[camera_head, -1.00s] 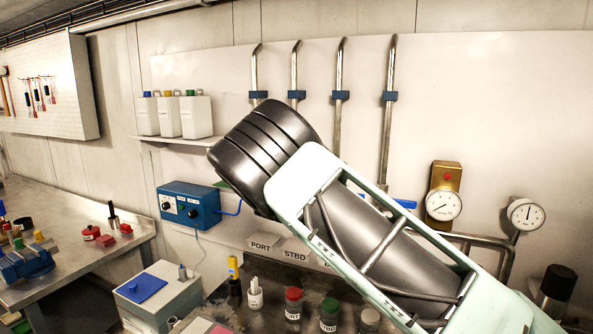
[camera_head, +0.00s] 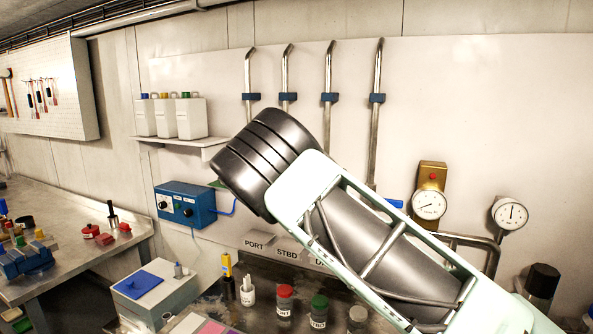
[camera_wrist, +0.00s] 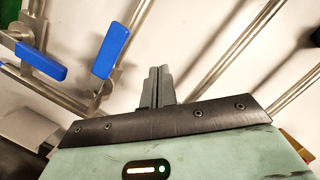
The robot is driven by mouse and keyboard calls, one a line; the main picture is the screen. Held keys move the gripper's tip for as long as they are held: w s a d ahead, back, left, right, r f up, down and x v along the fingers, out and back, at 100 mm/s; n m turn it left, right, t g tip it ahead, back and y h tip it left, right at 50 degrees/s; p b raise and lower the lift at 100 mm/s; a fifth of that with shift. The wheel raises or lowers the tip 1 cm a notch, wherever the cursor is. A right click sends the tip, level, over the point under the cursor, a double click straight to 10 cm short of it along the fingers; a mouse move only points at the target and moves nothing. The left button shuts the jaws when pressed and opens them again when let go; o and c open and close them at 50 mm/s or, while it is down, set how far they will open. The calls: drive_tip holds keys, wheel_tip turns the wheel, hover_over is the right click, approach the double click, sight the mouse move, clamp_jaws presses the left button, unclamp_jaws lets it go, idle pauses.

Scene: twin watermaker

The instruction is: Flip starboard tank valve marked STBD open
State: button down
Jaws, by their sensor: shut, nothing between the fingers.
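The STBD label (camera_head: 287,252) is on the wall in the head view, right of the PORT label (camera_head: 254,243). The valve above it is hidden behind my arm; a bit of blue handle (camera_head: 395,203) shows right of the arm. In the wrist view, two blue lever handles sit on metal pipes: one at far left (camera_wrist: 40,62) and one nearer the middle (camera_wrist: 110,50). No label is readable there, so I cannot tell which is STBD. My gripper (camera_wrist: 158,72) is shut and empty, to the right of the nearer blue handle and apart from it in the picture.
Vertical pipes (camera_head: 330,125) run up the wall panel. Two gauges (camera_head: 429,205) (camera_head: 510,213) are at right. A bench with capped jars (camera_head: 285,305) lies below the labels. A green piece (camera_wrist: 38,60) shows at upper left in the wrist view.

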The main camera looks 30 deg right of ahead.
drive_tip(key=r+b+v, duration=0.1)
drive_tip(key=b+v, duration=0.3)
drive_tip(key=v, duration=0.5)
drive_tip(key=shift+s+r+b, duration=0.25)
drive_tip(key=shift+s+b, duration=0.05)
drive_tip(key=shift+s, duration=0.4)
drive_tip(key=s+a+f+m+g+y+b, duration=0.3)
drive_tip(key=s+f+m+g, duration=0.6)
drive_tip(key=s+f+m, duration=0.7)
drive_tip(key=s+a+f+m+g+y+b, duration=0.1)
drive_tip(key=s+a+f+m+g+y, duration=0.1)
drive_tip(key=s, duration=0.8)
drive_tip(key=s+a+f+m+g+y+b, duration=0.1)
drive_tip(key=s+a+f+m+g+y, duration=0.1)
drive_tip(key=s+a+m+y, duration=0.3)
drive_tip(key=s+a+f+m+g+y+b, duration=0.1)
drive_tip(key=s+a+m+y, duration=0.3)
drive_tip(key=s+a, duration=0.6)
drive_tip(key=s+f+m, duration=0.1)
drive_tip(key=s+m, duration=0.1)
drive_tip(key=s, duration=0.2)
drive_tip(key=shift+s+a+g+b, duration=0.25)
drive_tip(key=shift+s+g+b, duration=0.05)
drive_tip(key=shift+g, duration=0.1)
